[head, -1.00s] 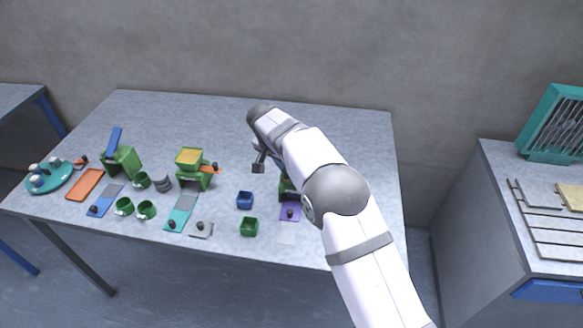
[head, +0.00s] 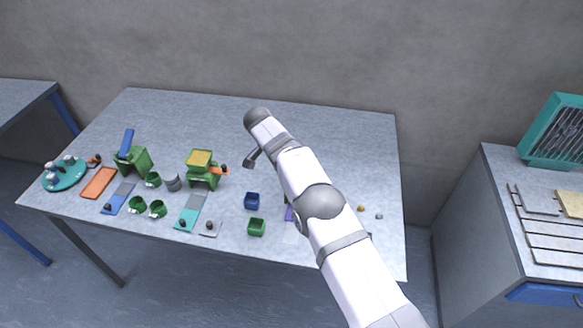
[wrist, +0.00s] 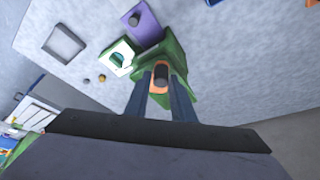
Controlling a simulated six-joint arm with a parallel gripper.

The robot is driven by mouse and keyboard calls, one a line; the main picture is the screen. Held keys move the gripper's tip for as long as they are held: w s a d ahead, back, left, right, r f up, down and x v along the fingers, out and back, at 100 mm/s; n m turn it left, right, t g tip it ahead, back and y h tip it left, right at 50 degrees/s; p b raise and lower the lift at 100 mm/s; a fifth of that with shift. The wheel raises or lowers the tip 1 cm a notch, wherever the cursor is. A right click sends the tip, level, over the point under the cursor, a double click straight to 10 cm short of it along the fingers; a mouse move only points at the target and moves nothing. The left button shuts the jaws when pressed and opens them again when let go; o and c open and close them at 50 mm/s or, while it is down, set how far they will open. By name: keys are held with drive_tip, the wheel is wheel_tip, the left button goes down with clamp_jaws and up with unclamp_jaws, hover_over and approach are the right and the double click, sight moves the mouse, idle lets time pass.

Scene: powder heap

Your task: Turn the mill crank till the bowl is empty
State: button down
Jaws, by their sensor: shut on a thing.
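In the wrist view my gripper (wrist: 160,88) is shut on the dark knob (wrist: 161,72) of an orange crank (wrist: 155,90) on a green mill (wrist: 177,52). My arm hides this mill and my gripper in the head view. The mill's bowl and what it holds cannot be made out. Another green mill (head: 203,181) stands left of my arm in the head view, with a yellow-topped bowl (head: 200,158) and an orange crank (head: 219,171). My gripper is apart from that one.
A purple slide (wrist: 148,27) lies beside the held mill. Green cups, slides and a teal turntable (head: 64,183) fill the table's left. The back of the table is clear.

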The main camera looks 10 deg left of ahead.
drive_tip(key=shift+f+p, duration=0.15)
drive_tip(key=shift+p, duration=0.2)
idle(0.5)
drive_tip(key=c, duration=1.5)
unclamp_jaws()
drive_tip(key=shift+c, duration=0.2)
drive_tip(key=shift+a+r, duration=0.15)
drive_tip(key=shift+r, duration=0.2)
drive_tip(key=v, duration=0.6)
drive_tip(key=shift+r, duration=0.35)
drive_tip(key=shift+s+a, duration=0.1)
